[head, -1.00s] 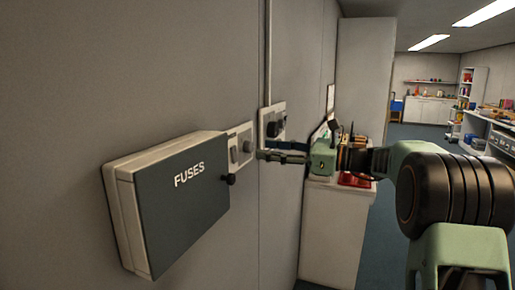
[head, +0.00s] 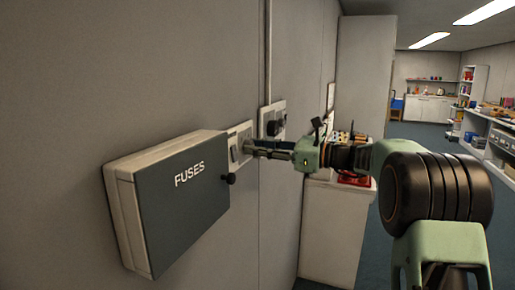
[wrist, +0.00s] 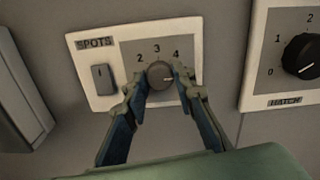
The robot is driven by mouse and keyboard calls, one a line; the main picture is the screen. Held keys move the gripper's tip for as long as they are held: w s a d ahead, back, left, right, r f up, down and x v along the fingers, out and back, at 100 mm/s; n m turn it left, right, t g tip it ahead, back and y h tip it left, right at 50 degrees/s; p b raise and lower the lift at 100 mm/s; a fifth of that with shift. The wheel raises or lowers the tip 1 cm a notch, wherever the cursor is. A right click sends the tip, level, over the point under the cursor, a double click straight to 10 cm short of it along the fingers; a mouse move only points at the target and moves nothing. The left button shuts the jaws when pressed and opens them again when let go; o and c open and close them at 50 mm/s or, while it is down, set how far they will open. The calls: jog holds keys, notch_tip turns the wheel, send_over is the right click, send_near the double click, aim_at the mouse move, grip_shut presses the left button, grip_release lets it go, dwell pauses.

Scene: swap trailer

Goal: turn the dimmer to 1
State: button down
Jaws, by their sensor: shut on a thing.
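The dimmer is a round grey knob (wrist: 159,73) on a pale plate (wrist: 98,58) labelled SPOTS. The numbers 2, 3 and 4 show around it; any others are hidden by my fingers. A pale mark on the knob's face points right, below the 4. My gripper (wrist: 162,77) is shut on the knob, one finger on each side. In the head view, my gripper (head: 250,148) reaches the same wall plate (head: 240,131) from the right, and its fingers cover the knob.
A rocker switch (wrist: 103,78) sits left of the knob on the same plate. A second plate with a black knob (wrist: 302,56) is to the right. The grey FUSES box (head: 188,205), with a small black knob (head: 229,179), juts out close on the left.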

jog(key=shift+f+n+b, duration=0.1)
jog(key=shift+n+b, duration=0.2)
jog(key=shift+r+n+b, duration=0.2)
jog(key=shift+n+b, duration=10.35)
jog(key=shift+n, duration=7.05)
jog(key=c, duration=1.6)
grip_release()
